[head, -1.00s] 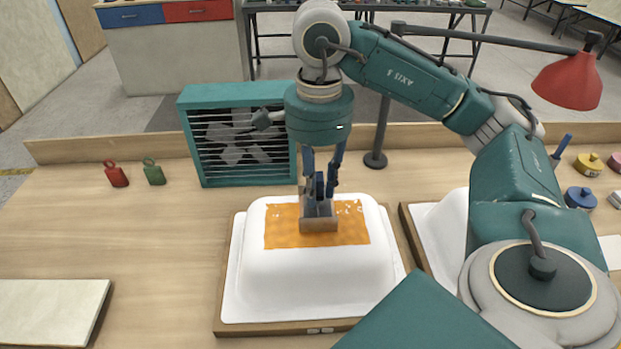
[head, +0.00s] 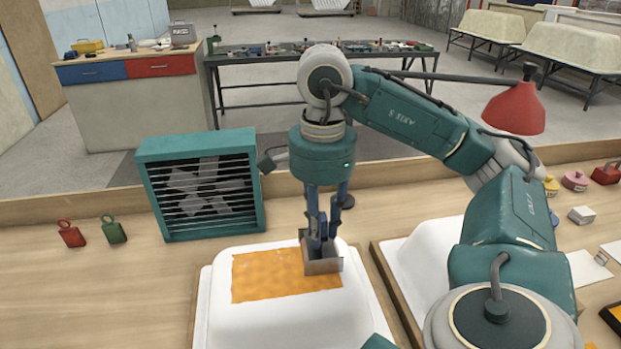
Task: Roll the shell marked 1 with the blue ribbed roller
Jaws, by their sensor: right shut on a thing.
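A white bathtub shell (head: 270,325) with an orange patch (head: 265,277) on its flat top stands on a board at the front middle. I see no number on it. My right gripper (head: 321,236) points down over the right end of the patch. It is shut on a grey box-shaped tool (head: 322,266), whose lower edge is at the patch; I cannot tell whether it touches. No blue ribbed roller can be clearly made out; the tool's underside is hidden. A second white shell (head: 418,262) is partly hidden behind my right arm. My left gripper is not in view.
A teal fan (head: 200,185) stands behind the shell, left of my gripper. A red lamp (head: 513,108) hangs over the right side. Red (head: 70,234) and green (head: 113,230) weight-like objects sit at left. The table's left front is clear.

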